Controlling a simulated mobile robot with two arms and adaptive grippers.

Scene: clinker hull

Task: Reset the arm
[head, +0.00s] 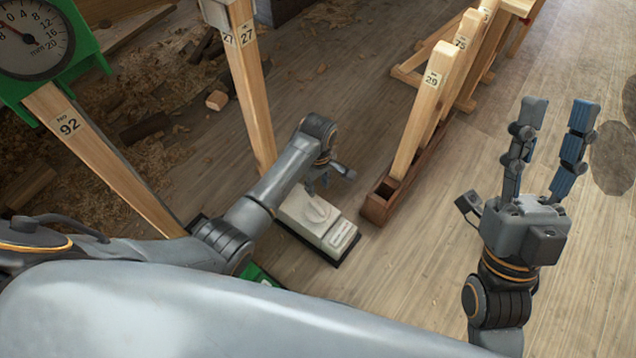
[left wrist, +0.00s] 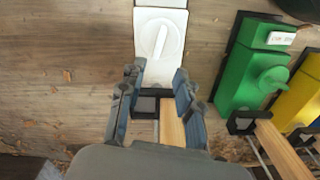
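My left gripper (head: 325,178) is low over the white box with a dial knob, partly hidden by its own wrist. In the left wrist view its two fingers (left wrist: 158,95) are spread apart. A wooden post (left wrist: 172,128) and a dark bracket show between them, with gaps at the sides. The white box (head: 318,222) stands on the floor; its knob also shows in the left wrist view (left wrist: 160,40). My right gripper (head: 555,125) is raised at the right, fingers pointing up and apart, with nothing between them.
A wooden post marked 27 (head: 250,90) rises behind my left arm. A post marked 92 (head: 95,150) and a green-framed dial gauge (head: 35,38) stand left. Post 29 (head: 425,110) stands in a brown wooden base (head: 378,205). Green (left wrist: 245,75) and yellow boxes are nearby.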

